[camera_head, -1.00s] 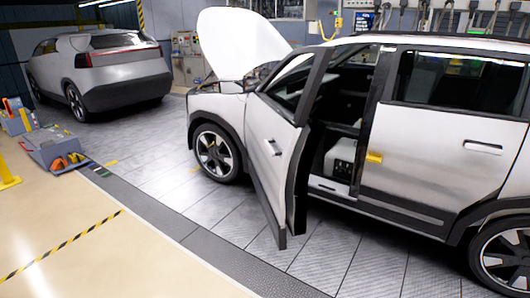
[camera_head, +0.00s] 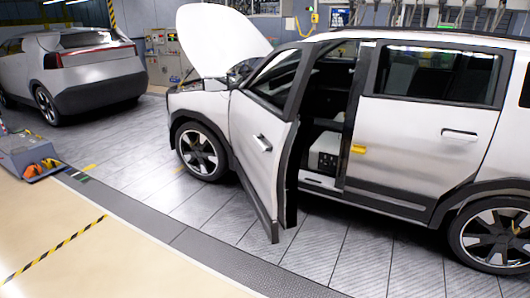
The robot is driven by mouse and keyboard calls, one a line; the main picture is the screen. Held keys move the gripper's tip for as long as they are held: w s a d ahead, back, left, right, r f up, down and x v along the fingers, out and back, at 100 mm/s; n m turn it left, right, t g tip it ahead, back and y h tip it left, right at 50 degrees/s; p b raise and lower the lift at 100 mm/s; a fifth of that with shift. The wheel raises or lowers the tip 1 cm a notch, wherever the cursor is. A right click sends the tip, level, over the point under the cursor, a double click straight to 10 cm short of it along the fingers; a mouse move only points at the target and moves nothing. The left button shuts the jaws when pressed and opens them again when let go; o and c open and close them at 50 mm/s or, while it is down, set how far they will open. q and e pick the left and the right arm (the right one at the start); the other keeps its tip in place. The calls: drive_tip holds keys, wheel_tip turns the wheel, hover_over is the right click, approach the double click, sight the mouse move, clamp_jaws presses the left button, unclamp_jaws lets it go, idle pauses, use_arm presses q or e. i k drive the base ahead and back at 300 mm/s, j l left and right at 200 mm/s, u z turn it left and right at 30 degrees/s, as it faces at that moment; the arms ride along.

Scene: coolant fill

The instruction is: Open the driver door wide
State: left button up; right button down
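The white car stands on the right with its hood (camera_head: 222,40) raised. Its driver door (camera_head: 262,135) is swung outward, standing well away from the body, with the dark interior (camera_head: 328,100) showing through the opening. The door handle (camera_head: 262,142) is on the outer panel facing me. The rear door (camera_head: 430,125) is shut. Neither of my grippers is in view, so nothing is seen touching the door.
A second silver car (camera_head: 75,65) is parked at the back left. A grey cart (camera_head: 30,155) with orange items stands at the left edge. The beige floor (camera_head: 110,265) in front is clear, with a yellow-black stripe.

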sight(269, 180)
drive_tip(key=i+l+u, duration=0.15)
drive_tip(key=u, duration=0.95)
drive_tip(key=i+l+u, duration=0.15)
drive_tip(key=l+u, duration=0.6)
drive_tip(key=l, duration=0.2)
drive_tip(key=l+u, duration=0.4)
drive_tip(key=l, duration=1.5)
drive_tip(key=k+l+u, duration=0.15)
drive_tip(key=l, duration=0.6)
drive_tip(key=k+l, duration=0.1)
drive_tip(key=l, duration=0.6)
